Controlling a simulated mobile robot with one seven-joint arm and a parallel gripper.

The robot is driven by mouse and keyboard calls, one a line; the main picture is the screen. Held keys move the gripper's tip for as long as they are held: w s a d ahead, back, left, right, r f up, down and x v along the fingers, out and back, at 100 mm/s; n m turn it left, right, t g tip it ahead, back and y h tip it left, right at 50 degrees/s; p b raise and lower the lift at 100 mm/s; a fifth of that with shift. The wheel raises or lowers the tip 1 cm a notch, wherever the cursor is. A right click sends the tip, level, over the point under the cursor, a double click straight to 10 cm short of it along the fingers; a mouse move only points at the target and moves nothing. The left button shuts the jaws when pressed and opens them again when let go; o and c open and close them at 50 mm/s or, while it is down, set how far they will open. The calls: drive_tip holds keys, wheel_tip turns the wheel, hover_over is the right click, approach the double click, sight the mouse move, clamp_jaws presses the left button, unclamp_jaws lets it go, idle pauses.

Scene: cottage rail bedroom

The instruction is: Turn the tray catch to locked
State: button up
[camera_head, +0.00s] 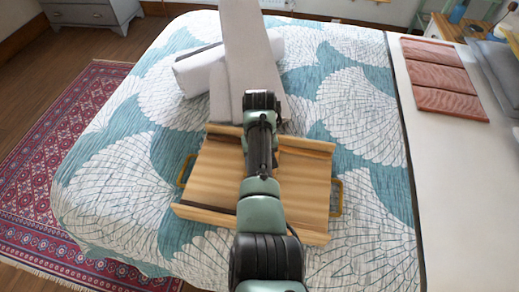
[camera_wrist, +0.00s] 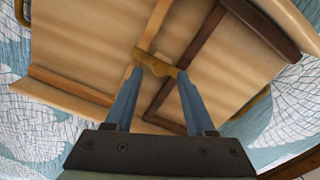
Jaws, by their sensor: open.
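The wooden tray (camera_head: 212,178) lies on the bed, with a brass handle at each side. In the wrist view the tray (camera_wrist: 90,45) fills most of the picture. A small brass, wing-shaped catch (camera_wrist: 155,62) sits near its middle, between a pale wood strip and a dark wood strip. My gripper (camera_wrist: 158,72) is open, with its two blue fingertips at opposite ends of the catch; I cannot tell whether they touch it. In the head view my arm hides the catch and the gripper. I cannot read the catch's locked or unlocked setting.
The patterned bedspread (camera_head: 120,180) surrounds the tray. White and grey cushions (camera_head: 200,72) lie behind it. A red rug (camera_head: 75,150) is on the floor at left.

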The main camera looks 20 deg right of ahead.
wheel_tip(320, 180, up, 12)
drive_tip(key=p, duration=0.1)
drive_tip(key=shift+f, duration=0.25)
